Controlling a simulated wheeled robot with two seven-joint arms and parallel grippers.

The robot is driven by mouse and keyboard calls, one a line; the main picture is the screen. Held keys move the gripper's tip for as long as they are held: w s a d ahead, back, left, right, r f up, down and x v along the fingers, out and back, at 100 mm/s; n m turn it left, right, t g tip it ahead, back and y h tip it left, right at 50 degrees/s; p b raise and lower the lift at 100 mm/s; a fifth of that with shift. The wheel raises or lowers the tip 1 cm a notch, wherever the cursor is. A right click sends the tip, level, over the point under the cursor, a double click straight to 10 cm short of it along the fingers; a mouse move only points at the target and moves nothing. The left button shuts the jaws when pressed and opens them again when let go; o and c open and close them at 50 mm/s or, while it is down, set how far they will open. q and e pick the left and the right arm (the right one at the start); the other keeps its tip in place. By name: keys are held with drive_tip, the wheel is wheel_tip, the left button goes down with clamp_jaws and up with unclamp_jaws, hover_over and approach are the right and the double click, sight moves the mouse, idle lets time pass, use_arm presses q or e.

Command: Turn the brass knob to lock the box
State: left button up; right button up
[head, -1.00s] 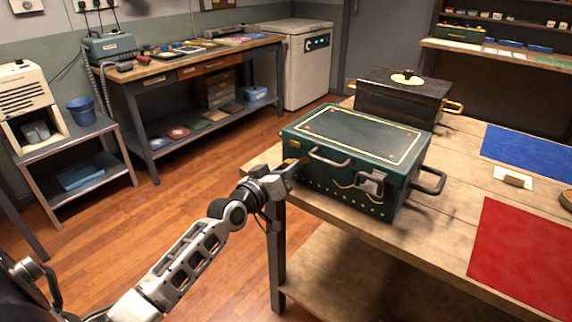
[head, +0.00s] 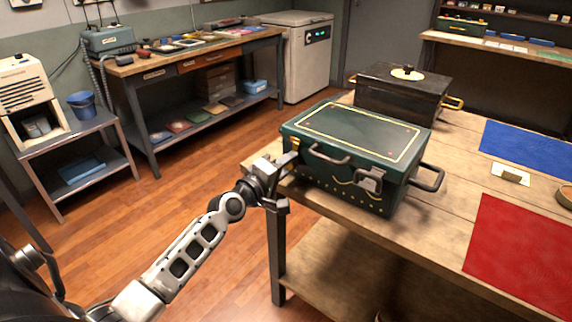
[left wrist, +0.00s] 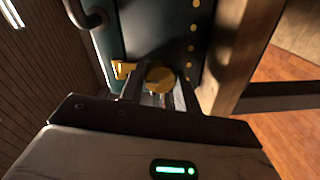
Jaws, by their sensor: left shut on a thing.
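The dark green metal box (head: 350,155), with a gold-lined lid that lies closed, sits on the left end of the wooden table. Its left side carries brass parts; one brass piece (head: 294,144) shows just above my gripper. My left gripper (head: 283,166) is at that left side. In the left wrist view, its fingers (left wrist: 158,88) are shut on the round brass knob (left wrist: 159,77). A brass piece (left wrist: 124,69) juts out to the left of the knob. The fingers partly hide the knob. My right gripper is not in view.
A black box (head: 400,98) with gold handles stands behind the green box. A blue mat (head: 530,152), a red mat (head: 525,255) and a small white card (head: 498,172) lie to the right. The wooden floor left of the table is clear.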

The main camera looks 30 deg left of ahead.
use_arm(q)
drive_tip(key=shift+n, duration=0.5)
drive_tip(key=o, duration=1)
drive_tip(key=shift+s+a+r+b, duration=0.1)
drive_tip(key=shift+s+a+b, duration=0.2)
drive_tip(key=shift+s, duration=2.35)
drive_tip(key=shift+s+a+r+b, duration=0.15)
drive_tip(key=shift+s+b, duration=0.2)
drive_tip(key=shift+s, duration=2.3)
drive_tip(key=shift+s+a+b, duration=0.25)
drive_tip(key=shift+s+b, duration=0.05)
drive_tip(key=shift+s, duration=2.35)
